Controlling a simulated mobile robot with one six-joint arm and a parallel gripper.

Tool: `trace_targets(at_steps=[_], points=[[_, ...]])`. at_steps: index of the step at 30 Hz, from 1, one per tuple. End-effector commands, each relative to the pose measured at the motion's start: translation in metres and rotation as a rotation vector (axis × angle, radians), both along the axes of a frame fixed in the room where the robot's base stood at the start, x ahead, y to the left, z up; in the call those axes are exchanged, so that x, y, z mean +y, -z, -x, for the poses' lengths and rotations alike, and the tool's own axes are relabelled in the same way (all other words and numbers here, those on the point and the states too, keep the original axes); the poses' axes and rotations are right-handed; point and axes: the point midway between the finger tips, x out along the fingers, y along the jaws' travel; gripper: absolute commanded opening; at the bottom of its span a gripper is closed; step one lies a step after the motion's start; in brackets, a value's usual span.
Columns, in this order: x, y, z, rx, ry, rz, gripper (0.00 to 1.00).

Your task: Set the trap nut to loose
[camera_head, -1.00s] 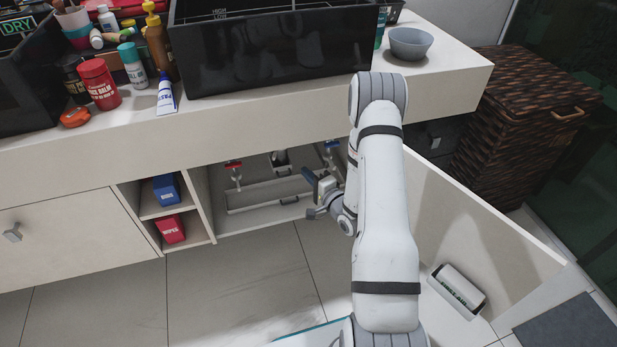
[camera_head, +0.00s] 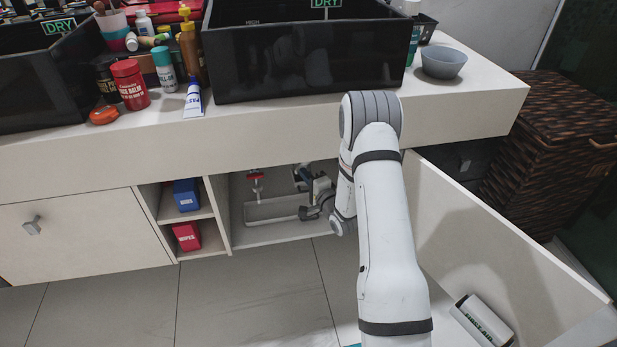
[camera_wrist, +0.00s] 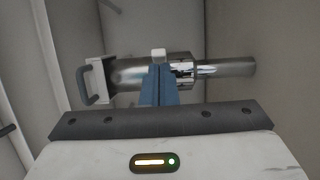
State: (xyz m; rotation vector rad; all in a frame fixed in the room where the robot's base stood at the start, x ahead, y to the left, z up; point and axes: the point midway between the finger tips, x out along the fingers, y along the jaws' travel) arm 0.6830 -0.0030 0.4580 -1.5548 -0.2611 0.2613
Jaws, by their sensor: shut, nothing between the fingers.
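In the wrist view a chrome drain pipe (camera_wrist: 237,67) runs across the picture. Its wider, shiny collar (camera_wrist: 184,67) looks like the trap nut, and a small white tab (camera_wrist: 159,55) stands up from it. My gripper (camera_wrist: 160,72) is shut and empty, its blue-grey fingertips in front of the collar and just below the tab. I cannot tell whether they touch it. In the head view my gripper (camera_head: 302,176) is inside the open cabinet under the sink, and my wrist hides most of the pipe there. The nut's setting cannot be read.
A red-handled valve (camera_head: 255,175) hangs left of my gripper, above a pale tray (camera_head: 262,213). In the wrist view a grey handle (camera_wrist: 84,86) on a pale bracket is at left. The open door (camera_head: 490,235), carrying a first-aid box (camera_head: 483,318), stands right of my arm.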

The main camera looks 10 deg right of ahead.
Motion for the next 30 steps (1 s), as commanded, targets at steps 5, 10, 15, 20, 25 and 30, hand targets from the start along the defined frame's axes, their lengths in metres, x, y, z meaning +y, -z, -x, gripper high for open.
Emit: trace_targets(at_steps=[5, 10, 15, 20, 25, 30], points=[[0.015, 0.001, -0.002, 0.0, -0.004, 0.0, 0.0], [0.031, 0.0, -0.007, -0.001, -0.001, 0.001, 0.0], [0.029, 0.0, -0.007, 0.0, 0.001, 0.0, 0.0], [0.028, 0.0, -0.006, 0.0, 0.001, 0.0, 0.0], [0.017, 0.001, 0.003, 0.001, 0.001, 0.0, 0.0], [0.004, -0.002, 0.03, 0.006, -0.003, -0.002, 0.0]])
